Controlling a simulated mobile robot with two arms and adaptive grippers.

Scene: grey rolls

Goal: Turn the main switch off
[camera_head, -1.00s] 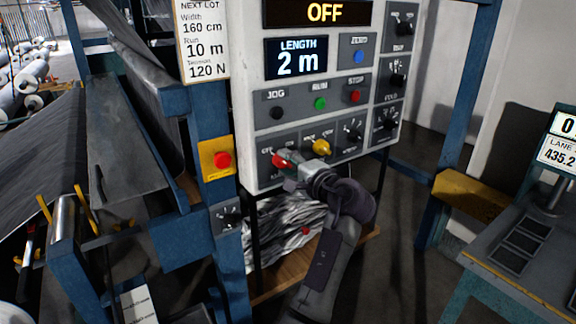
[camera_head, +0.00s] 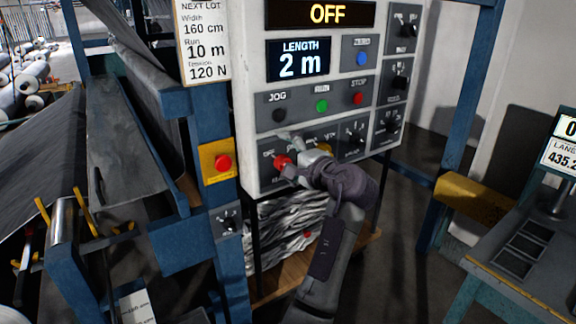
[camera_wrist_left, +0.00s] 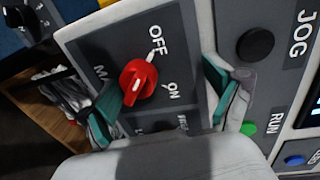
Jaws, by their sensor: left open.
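The main switch is a red rotary knob (camera_wrist_left: 138,82) on the grey lower panel of the white control box. In the head view the red knob (camera_head: 282,161) is partly covered by my left gripper (camera_head: 289,153). The left gripper (camera_wrist_left: 162,76) is open, with a finger on each side of the knob. The left finger is very close to it; contact cannot be told. The upper display (camera_head: 327,14) reads OFF.
Jog, green run (camera_head: 322,106) and red stop (camera_head: 358,98) buttons are above. A red emergency button (camera_head: 223,162) is on the blue post at left. Black knobs line the panel's right.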

